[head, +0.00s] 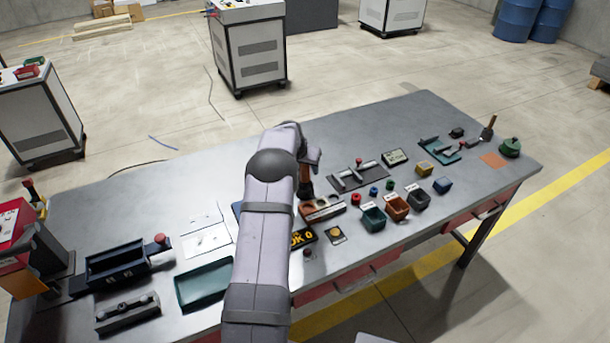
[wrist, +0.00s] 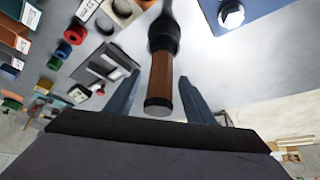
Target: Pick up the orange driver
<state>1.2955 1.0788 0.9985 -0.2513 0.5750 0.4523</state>
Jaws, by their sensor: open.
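The orange driver has an orange-brown handle with a grey end cap and a black collar. In the wrist view, the driver (wrist: 160,75) lies between the two fingers of my gripper (wrist: 159,82), with gaps visible on both sides. In the head view, the handle of the driver (head: 305,174) shows just below my gripper (head: 311,160), partly hidden by my arm. The jaws are open. The driver looks upright by a brown holder block with round holes (head: 323,210); its lower end is hidden.
A fixture plate (head: 345,184) with a red knob lies just right of the gripper. Small bins, including a teal bin (head: 373,220), stand farther right. A green tray (head: 205,285) and a dark vise-like fixture (head: 118,266) are at left. White sheets (head: 205,240) lie on the metal table.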

